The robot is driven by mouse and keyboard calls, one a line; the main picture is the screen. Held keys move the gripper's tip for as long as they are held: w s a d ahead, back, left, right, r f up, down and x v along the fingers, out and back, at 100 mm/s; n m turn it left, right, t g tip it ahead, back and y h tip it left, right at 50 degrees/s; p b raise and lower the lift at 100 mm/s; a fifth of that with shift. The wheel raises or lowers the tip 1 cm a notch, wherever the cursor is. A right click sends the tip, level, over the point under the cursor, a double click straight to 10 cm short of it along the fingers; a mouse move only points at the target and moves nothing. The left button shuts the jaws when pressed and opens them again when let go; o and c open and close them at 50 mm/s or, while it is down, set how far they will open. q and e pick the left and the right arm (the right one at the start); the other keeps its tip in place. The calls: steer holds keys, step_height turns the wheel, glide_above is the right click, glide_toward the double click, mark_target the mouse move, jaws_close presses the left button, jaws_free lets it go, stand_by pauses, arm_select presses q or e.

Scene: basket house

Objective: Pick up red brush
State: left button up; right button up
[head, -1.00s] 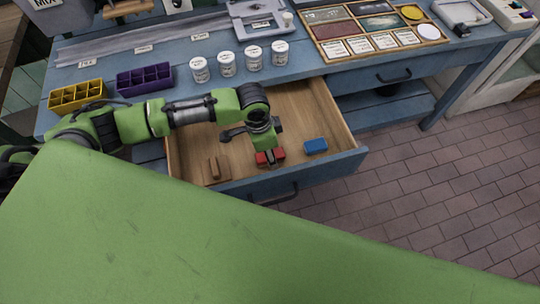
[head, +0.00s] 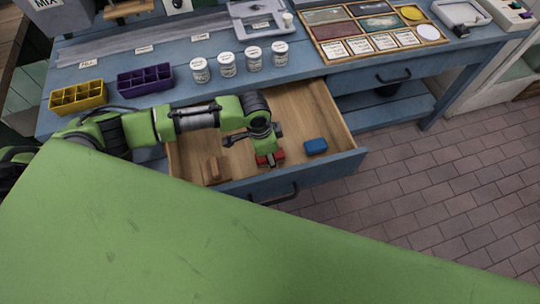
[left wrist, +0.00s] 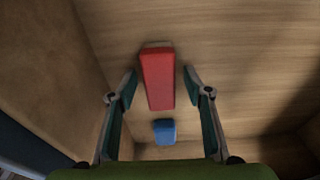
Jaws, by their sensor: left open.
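The red brush (head: 279,156) lies in the open drawer near its front wall, partly hidden by my left gripper in the head view. In the left wrist view the red brush (left wrist: 157,80) is a long red block, lying lengthwise between the two open fingers. My left gripper (left wrist: 160,84) has a finger on each side of it, with a gap showing on both sides. In the head view my left gripper (head: 268,158) is over the brush, pointing down. My right gripper is not in view.
A blue block (head: 316,146) lies close by in the drawer (head: 318,104), also in the left wrist view (left wrist: 164,132). A brown wooden piece (head: 214,170) lies at the drawer's left. Drawer walls surround the gripper. White jars (head: 227,65) stand on the blue bench above.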

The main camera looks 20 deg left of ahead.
arm_select(q)
steer(key=c, duration=1.2)
steer(key=shift+r+b, duration=0.15)
steer(key=shift+b, duration=0.3)
step_height(320, 180, up, 10)
steer(key=shift+r+p, duration=0.15)
steer(key=shift+p, duration=0.2)
